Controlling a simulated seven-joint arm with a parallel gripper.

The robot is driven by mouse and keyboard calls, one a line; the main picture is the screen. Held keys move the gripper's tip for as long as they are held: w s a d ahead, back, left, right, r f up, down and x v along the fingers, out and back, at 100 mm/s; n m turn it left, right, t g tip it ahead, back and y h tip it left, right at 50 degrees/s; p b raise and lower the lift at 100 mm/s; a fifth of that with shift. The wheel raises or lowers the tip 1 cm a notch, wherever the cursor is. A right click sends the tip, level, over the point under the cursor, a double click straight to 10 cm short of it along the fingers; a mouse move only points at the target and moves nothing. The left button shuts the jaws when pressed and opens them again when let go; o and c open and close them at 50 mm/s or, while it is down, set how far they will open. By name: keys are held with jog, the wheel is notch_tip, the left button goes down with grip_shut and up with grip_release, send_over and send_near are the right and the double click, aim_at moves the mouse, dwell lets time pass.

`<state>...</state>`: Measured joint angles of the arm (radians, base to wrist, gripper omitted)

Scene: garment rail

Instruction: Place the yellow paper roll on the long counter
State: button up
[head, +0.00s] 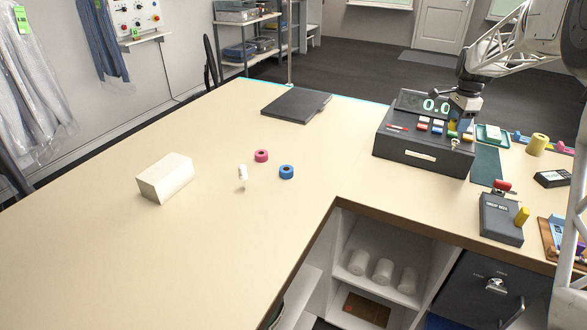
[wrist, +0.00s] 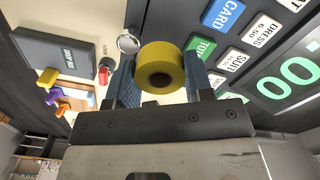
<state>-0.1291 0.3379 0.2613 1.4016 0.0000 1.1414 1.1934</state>
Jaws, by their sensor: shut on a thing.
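In the wrist view, the yellow paper roll (wrist: 160,62) sits between the two blue fingers of my gripper (wrist: 163,84). My gripper is shut on it, and its round end with a dark core hole faces the camera. In the head view my gripper (head: 461,116) is over the right part of the cash register (head: 425,157); the held roll is mostly hidden there and hard to make out. The long counter (head: 230,235) is the pale top running from the front left to the back, with a wide bare surface.
A white block (head: 166,178), a small white item (head: 243,177), a pink ring (head: 261,156), a blue ring (head: 286,172) and a dark flat case (head: 296,105) are on the counter. The front left is clear.

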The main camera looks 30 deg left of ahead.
jog(key=s+a+n, duration=0.1)
jog(key=a, duration=0.6)
jog(key=s+a+n, duration=0.1)
jog(key=a, duration=0.6)
jog(key=s+a, duration=0.2)
jog(key=a, duration=0.5)
jog(key=shift+n, duration=0.4)
jog(key=s+a+n, duration=0.2)
jog(key=s+a, duration=0.8)
jog(key=a, duration=0.5)
jog(key=s+a+n, duration=0.3)
jog(key=s+a, duration=0.7)
jog(key=a, duration=0.5)
jog(key=s+a+n, duration=0.2)
jog(key=s+a, duration=0.8)
jog(key=a, duration=0.5)
jog(key=shift+d+f, duration=0.15)
jog(key=shift+f, duration=2.4)
jog(key=shift+f, duration=2.5)
